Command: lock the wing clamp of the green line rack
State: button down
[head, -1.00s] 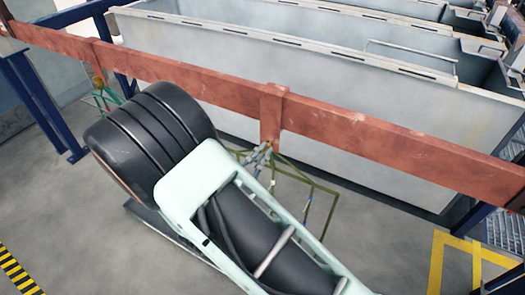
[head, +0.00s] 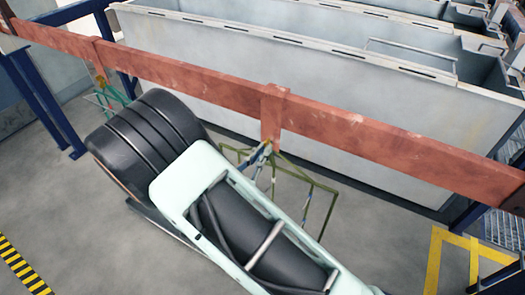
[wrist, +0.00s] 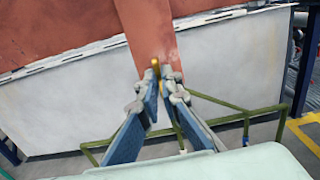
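An olive-green wire rack (head: 310,182) hangs below the red-brown bar (head: 350,135), under its central bracket (head: 273,108). It also shows in the wrist view (wrist: 237,118). A small brass-coloured piece (wrist: 155,68), perhaps the wing clamp, shows at the foot of the bracket. My gripper (wrist: 160,85) has its fingertips at this piece, one on each side, with a narrow gap between them. I cannot tell whether both fingers touch it. In the head view my gripper (head: 262,153) is small and partly hidden. A teal-green rack (head: 108,97) hangs farther left, partly hidden by my arm.
Long grey tanks (head: 300,75) stand behind the bar. Blue posts (head: 45,105) stand at the left. Yellow floor marking (head: 437,255) lies at the right and a black-yellow strip (head: 22,268) at the lower left. The grey floor in front is clear.

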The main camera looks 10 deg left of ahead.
jog(key=c, duration=2.2)
grip_release()
jog(key=shift+o, duration=0.2)
jog(key=v, duration=1.2)
